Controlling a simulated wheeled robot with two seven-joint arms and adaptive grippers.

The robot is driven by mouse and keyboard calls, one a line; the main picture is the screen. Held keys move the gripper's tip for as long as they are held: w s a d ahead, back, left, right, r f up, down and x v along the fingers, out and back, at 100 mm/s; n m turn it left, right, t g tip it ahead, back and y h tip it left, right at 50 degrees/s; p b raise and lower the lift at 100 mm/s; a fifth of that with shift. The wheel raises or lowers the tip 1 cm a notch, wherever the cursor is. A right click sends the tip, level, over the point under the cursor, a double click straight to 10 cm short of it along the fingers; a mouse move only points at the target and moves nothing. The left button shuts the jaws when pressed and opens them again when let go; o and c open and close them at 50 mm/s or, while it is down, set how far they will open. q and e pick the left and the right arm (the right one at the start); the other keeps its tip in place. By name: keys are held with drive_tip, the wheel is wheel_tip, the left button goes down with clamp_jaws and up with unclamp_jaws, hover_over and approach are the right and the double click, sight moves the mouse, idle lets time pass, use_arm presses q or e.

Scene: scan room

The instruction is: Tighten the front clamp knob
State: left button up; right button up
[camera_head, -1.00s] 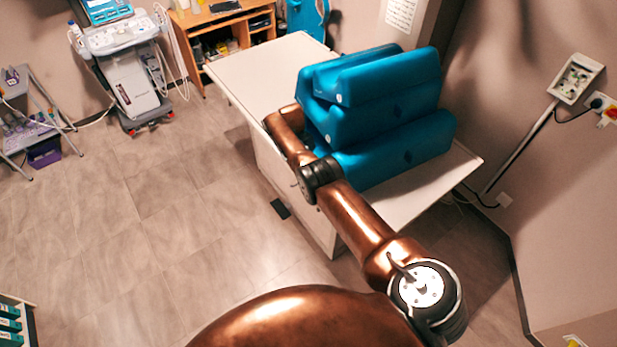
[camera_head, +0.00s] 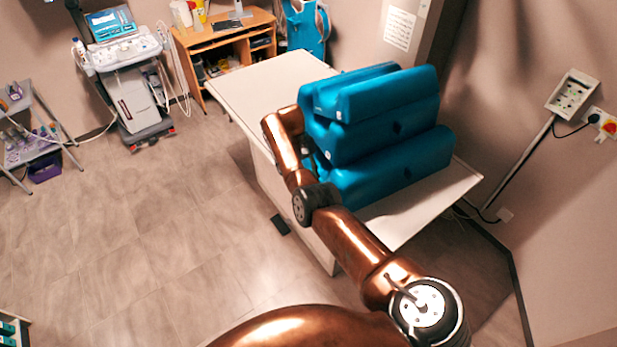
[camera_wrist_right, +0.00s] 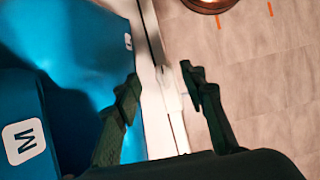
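My right arm (camera_head: 352,240) reaches to the long side of the white couch (camera_head: 262,82), beside the stacked blue cushions (camera_head: 385,132). Its gripper is hidden in the head view. In the right wrist view my right gripper (camera_wrist_right: 160,74) is open, with two dark fingers apart and nothing clearly held. The couch's pale edge (camera_wrist_right: 152,32) runs between and beyond the fingers, and a small pale fitting (camera_wrist_right: 170,88) shows there. I cannot tell whether this is the front clamp or its knob. My left gripper is in neither view.
Blue cushions marked "M" (camera_wrist_right: 24,141) lie close left of the gripper in the wrist view. Open floor (camera_head: 150,230) lies left of the couch. An ultrasound cart (camera_head: 130,85) and a wooden desk (camera_head: 225,45) stand at the back. A wall (camera_head: 560,210) bounds the right.

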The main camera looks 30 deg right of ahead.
drive_tip(key=shift+r, duration=1.7)
